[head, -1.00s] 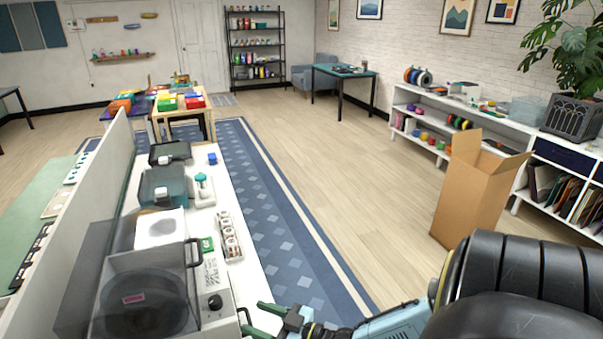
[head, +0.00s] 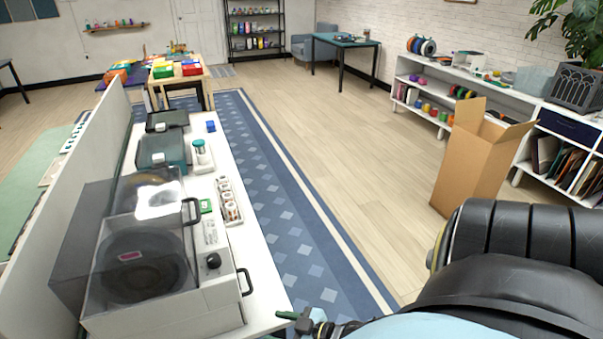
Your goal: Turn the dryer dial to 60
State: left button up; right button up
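The dryer (head: 165,308) is a light box with a clear lid on the white bench at lower left. A dark spool (head: 140,262) with a pink label shows through the lid. Its black dial (head: 213,261) is a round knob on the panel at its right end; its scale is too small to read. My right gripper (head: 280,326) is at the bottom edge, right of the dryer and apart from the dial. One green finger shows, with a sliver of the other at the frame edge; they look apart and empty. My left gripper is out of view.
Black handles (head: 246,283) stick out by the dryer. Behind it on the white bench (head: 262,300) stand a tray of small rolls (head: 229,201), a white-and-green jar (head: 201,155) and dark boxes. A cardboard box (head: 470,165) stands on the floor at right. The blue rug alongside is clear.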

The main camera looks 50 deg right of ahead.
jog(key=s+f+g+h+b, duration=0.2)
jog(key=s+f, duration=0.4)
jog(key=f, duration=1)
jog(key=shift+s+g+b, duration=0.15)
jog(key=shift+g+b, duration=0.7)
jog(key=shift+g, duration=0.15)
jog(key=shift+d, duration=0.1)
jog(key=s+a+f+g, duration=0.2)
jog(key=s+f+g, duration=0.1)
jog(key=s+f, duration=0.2)
jog(key=s+a+f+g+h+b, duration=0.1)
jog(key=s+f, duration=0.4)
jog(key=s, duration=0.5)
jog(key=s+a+f+m+g+h+b, duration=0.1)
jog(key=s+a+f+g, duration=0.3)
jog(key=s+f, duration=0.2)
jog(key=shift+s+g, duration=0.3)
jog(key=shift+s, duration=0.65)
jog(key=shift+a, duration=0.1)
